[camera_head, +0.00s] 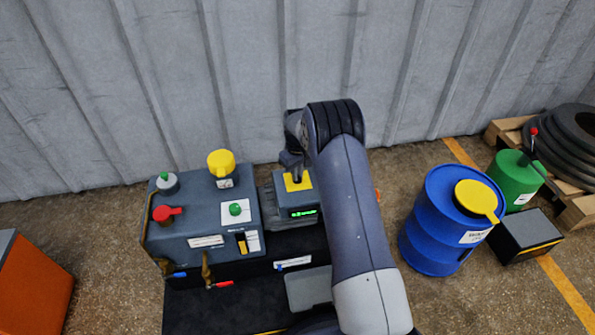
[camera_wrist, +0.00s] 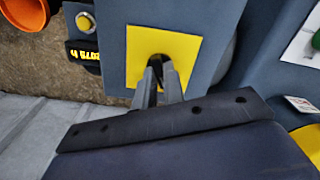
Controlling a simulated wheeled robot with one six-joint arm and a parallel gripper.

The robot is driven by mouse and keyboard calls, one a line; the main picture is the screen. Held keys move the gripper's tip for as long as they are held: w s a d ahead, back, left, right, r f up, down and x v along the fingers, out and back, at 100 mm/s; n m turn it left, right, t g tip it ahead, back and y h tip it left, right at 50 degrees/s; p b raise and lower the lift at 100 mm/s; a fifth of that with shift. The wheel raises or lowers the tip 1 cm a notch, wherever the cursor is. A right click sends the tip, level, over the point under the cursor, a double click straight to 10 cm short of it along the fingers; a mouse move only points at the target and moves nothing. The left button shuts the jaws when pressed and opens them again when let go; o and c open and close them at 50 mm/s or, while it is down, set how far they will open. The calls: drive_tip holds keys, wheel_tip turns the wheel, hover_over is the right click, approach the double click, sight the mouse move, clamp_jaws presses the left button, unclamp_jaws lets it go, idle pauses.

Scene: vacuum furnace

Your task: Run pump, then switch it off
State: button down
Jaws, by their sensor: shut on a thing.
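The small grey unit (camera_head: 284,200) has a yellow plate (camera_head: 299,183) on its top and a lit green display (camera_head: 303,212) on its front. A dark switch knob (camera_wrist: 159,60) stands in the middle of the yellow plate, which also shows in the wrist view (camera_wrist: 136,44). My gripper (camera_wrist: 158,82) is shut on this knob; the fingers hide most of it.
A blue drum (camera_head: 428,235) and a green canister (camera_head: 513,180) stand to the right, beside a pallet (camera_head: 577,213) with coiled hose. An orange box (camera_head: 35,285) is at lower left. The corrugated wall (camera_head: 260,70) is close behind.

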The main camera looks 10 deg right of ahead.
drive_tip(key=shift+n, duration=0.5)
drive_tip(key=c, duration=1.5)
unclamp_jaws()
wheel_tip(320, 180, up, 11)
drive_tip(key=p, duration=0.2)
drive_tip(key=shift+p, duration=0.35)
drive_tip(key=shift+f, duration=0.1)
wheel_tip(320, 180, down, 11)
drive_tip(key=b, duration=0.2)
drive_tip(key=shift+b, duration=0.3)
